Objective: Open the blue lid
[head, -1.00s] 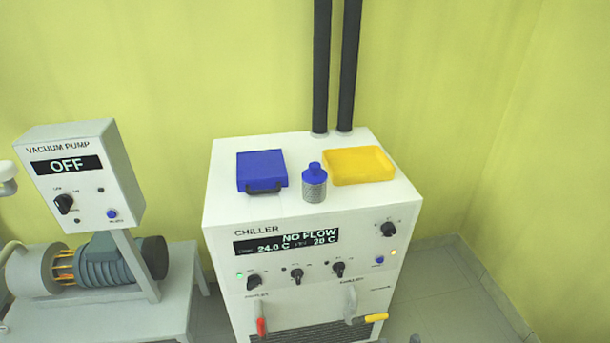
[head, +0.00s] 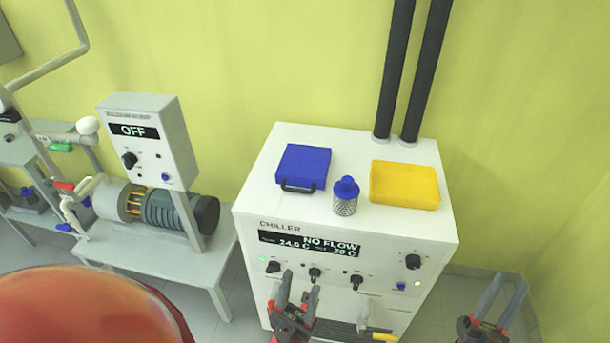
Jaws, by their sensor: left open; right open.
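The blue lid (head: 304,165) is a flat square with a dark handle along its front edge. It lies closed on the left part of the white chiller's top (head: 258,190). My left gripper (head: 297,283) is open and empty, low in front of the chiller's front panel, below the lid. My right gripper (head: 506,290) is open and empty, further right, beyond the chiller's right front edge. Neither gripper touches the lid.
A blue-capped grey bottle (head: 346,198) stands right of the lid. A yellow tray (head: 404,186) is further right. Two black pipes (head: 410,70) rise behind. The vacuum pump box (head: 150,140) stands left. Knobs and valve handles stick out of the chiller's front.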

